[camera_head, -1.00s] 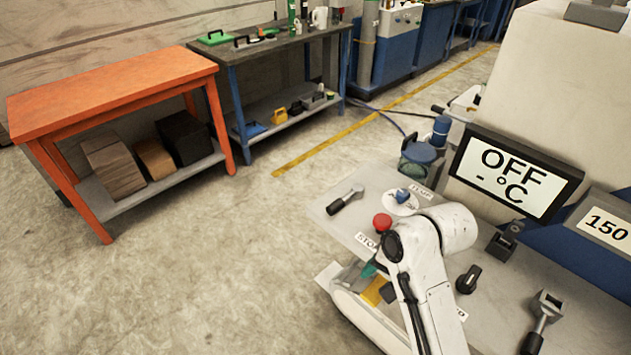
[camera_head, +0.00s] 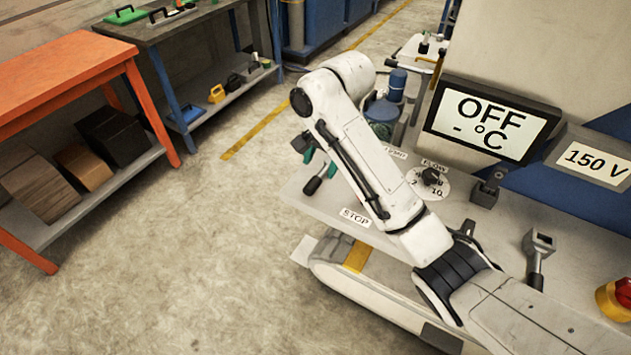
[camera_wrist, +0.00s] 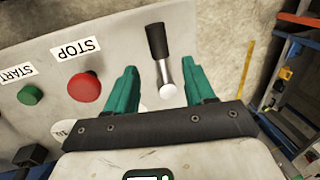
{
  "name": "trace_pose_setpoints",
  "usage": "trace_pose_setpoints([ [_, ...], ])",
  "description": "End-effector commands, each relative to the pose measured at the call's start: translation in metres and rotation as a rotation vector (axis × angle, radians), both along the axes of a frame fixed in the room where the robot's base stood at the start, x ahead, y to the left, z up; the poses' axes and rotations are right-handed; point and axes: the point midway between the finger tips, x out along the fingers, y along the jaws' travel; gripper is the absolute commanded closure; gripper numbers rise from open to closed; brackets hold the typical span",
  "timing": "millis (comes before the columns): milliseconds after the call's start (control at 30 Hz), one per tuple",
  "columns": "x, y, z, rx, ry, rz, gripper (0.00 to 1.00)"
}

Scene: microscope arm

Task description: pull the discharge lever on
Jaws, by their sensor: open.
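A lever with a black handle and a metal shaft (camera_wrist: 157,47) stands on the grey panel in the wrist view. My gripper (camera_wrist: 162,72) is open, with its green fingers on either side of the line to this lever. The lever appears between the fingertips, and I see no contact. In the head view the lever's black handle (camera_head: 313,186) shows at the panel's left end, beside my gripper (camera_head: 318,158), which is partly hidden by my arm. Another lever (camera_head: 538,255) with a grey metal head stands at the panel's right. I read no discharge label on either.
In the wrist view a red STOP button (camera_wrist: 84,87) and a green START button (camera_wrist: 30,95) are left of my gripper. A black FLOW knob (camera_head: 431,176) and a display reading OFF (camera_head: 490,120) are right of my arm. Open floor lies left of the panel.

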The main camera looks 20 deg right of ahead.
Motion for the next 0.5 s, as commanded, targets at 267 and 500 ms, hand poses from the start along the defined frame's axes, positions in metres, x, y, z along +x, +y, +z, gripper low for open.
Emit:
trace_pose_setpoints([
  [267,0.007,0.005,-0.044,-0.001,0.001,0.001,0.46],
  [500,0.009,0.007,-0.058,0.0,-0.001,0.001,0.46],
])
